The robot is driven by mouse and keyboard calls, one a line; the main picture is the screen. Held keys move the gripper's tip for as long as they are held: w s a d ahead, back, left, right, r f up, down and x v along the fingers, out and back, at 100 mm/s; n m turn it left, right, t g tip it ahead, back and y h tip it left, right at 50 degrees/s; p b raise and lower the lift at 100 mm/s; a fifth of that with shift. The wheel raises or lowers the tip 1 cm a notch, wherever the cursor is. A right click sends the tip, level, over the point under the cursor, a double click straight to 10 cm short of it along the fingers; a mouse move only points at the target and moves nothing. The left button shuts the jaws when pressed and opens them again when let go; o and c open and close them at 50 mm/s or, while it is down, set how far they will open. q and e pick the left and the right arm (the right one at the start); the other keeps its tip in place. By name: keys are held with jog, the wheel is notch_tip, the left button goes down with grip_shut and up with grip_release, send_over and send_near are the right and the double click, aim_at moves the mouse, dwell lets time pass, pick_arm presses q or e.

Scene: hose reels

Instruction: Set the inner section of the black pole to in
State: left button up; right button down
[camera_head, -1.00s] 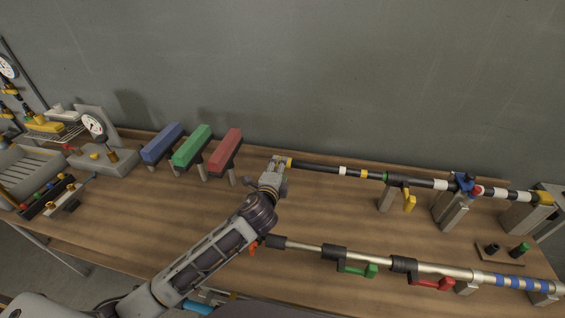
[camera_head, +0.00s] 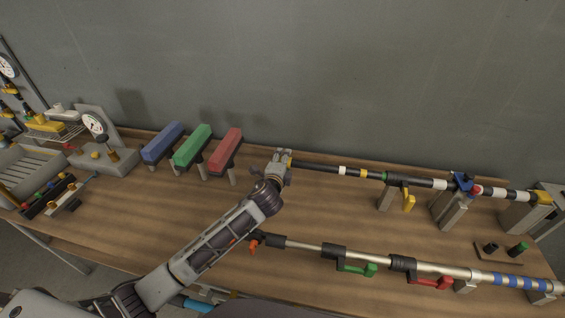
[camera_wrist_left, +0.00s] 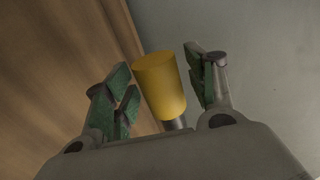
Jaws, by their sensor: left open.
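The black pole (camera_head: 318,167) lies along the back right of the bench on grey stands, with white, yellow and green bands and a yellow lever (camera_head: 408,201). Its left end carries a yellow tip, which shows as a yellow cylinder in the left wrist view (camera_wrist_left: 160,85). My left gripper (camera_head: 284,157) is at this end. In the left wrist view its green-padded fingers (camera_wrist_left: 165,88) stand open on either side of the yellow tip, with visible gaps. The gripper partly hides the tip in the head view. My right gripper is not in view.
A silver pole (camera_head: 310,246) with green and red levers lies nearer the front, close to my left arm. Blue, green (camera_head: 192,145) and red blocks on posts stand left of the gripper. A gauge unit (camera_head: 103,150) is farther left. A grey wall is behind the bench.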

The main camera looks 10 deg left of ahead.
aim_at(346, 173)
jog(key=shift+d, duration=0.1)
pick_arm(q)
grip_shut()
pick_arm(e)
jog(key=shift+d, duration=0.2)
pick_arm(q)
jog(key=shift+d, duration=0.1)
